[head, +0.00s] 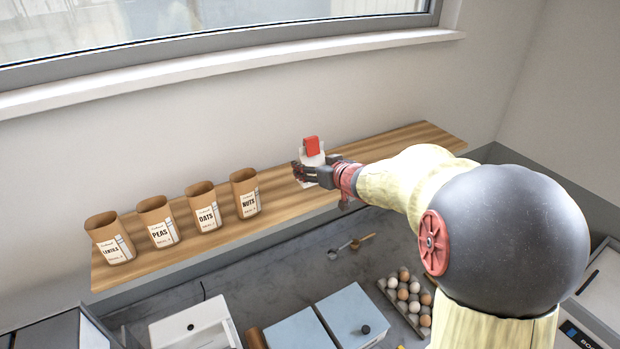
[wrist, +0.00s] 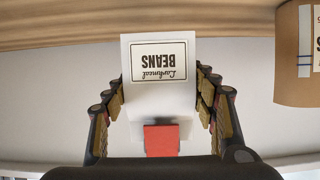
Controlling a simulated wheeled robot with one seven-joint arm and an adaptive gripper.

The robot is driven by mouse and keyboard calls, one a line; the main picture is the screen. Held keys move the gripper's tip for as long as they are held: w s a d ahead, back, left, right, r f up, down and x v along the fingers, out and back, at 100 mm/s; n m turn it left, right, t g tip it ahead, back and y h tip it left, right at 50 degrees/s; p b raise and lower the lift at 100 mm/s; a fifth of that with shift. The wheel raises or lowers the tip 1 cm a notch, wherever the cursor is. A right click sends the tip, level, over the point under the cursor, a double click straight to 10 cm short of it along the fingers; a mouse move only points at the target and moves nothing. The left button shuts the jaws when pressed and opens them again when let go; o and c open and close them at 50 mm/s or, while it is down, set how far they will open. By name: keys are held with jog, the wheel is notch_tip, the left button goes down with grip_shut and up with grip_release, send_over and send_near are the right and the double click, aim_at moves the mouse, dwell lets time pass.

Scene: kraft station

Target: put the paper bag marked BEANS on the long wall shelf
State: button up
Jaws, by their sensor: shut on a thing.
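The bag marked BEANS (wrist: 160,103) is white with a framed label and a red piece at its top. Its label reads upside down in the wrist view. My gripper (wrist: 162,85) is shut on it, with fingers on both sides. In the head view the bag (head: 315,160) appears upright over the long wooden wall shelf (head: 400,138), right of the other bags. The fingers partly cover it there. I cannot tell whether its base touches the shelf.
Brown bags marked LENTILS (head: 110,238), PEAS (head: 158,222), OATS (head: 204,207) and NUTS (head: 245,193) stand along the shelf's left half. Bare shelf lies between NUTS and the held bag, and at the right end. A window sill (head: 230,65) runs above. An egg tray (head: 408,296) sits below.

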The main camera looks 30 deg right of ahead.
jog(key=shift+w+f, duration=0.35)
jog(key=shift+f, duration=0.05)
jog(key=shift+w+f, duration=0.2)
jog(key=shift+f, duration=1.55)
jog(key=shift+d, duration=0.1)
jog(key=shift+f, duration=0.15)
jog(key=o, duration=1.4)
